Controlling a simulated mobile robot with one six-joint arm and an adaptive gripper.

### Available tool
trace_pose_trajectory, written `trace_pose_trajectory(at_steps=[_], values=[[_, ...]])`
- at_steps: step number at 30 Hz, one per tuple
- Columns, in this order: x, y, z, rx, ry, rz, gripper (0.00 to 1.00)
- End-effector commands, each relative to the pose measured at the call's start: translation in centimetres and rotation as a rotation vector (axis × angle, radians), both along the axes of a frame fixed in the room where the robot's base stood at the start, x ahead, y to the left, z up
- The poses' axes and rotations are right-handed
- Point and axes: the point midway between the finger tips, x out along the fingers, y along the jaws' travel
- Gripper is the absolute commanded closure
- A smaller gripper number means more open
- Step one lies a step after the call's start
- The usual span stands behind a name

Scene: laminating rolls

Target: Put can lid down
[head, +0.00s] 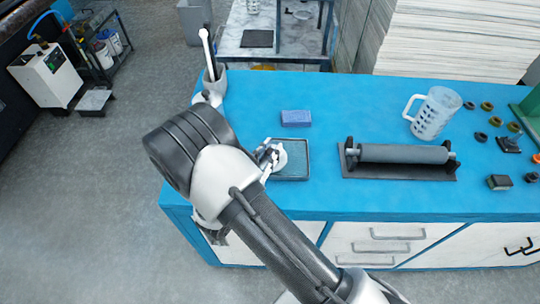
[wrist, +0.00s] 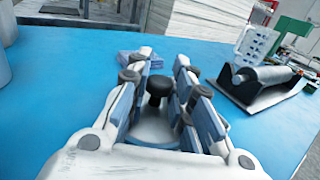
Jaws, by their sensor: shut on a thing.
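The can lid is a pale disc with a black knob (wrist: 158,86) on top. In the wrist view the fingers of my gripper (wrist: 157,76) stand on both sides of the knob and are shut on it, with the white lid (wrist: 152,128) beneath. In the head view the lid (head: 280,155) shows as a pale round shape at the tip of my gripper (head: 268,156), over the left part of a shallow dark-rimmed tray (head: 308,172). My arm hides part of the gripper there. I cannot tell whether the lid touches the tray.
A blue sponge (head: 296,118) lies behind the tray on the blue table (head: 360,98). A grey roller (head: 402,154) on a dark stand is to the right, with a clear mug (head: 435,112) behind it. Several small parts lie at the far right. The table behind the sponge is clear.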

Motion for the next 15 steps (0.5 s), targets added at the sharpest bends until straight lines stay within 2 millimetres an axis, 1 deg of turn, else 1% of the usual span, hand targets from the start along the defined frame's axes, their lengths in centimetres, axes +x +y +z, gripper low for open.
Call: trace_pose_trajectory(at_steps=[1,2,9,15], values=[[0.0,0.0,-0.88,-0.001,0.001,0.0,0.95],[-0.01,-0.01,-1.05,-0.001,0.001,0.0,0.95],[0.0,0.0,-0.94,-0.001,-0.001,0.0,0.95],[0.0,0.0,-1.6,-0.001,-0.001,0.0,0.95]])
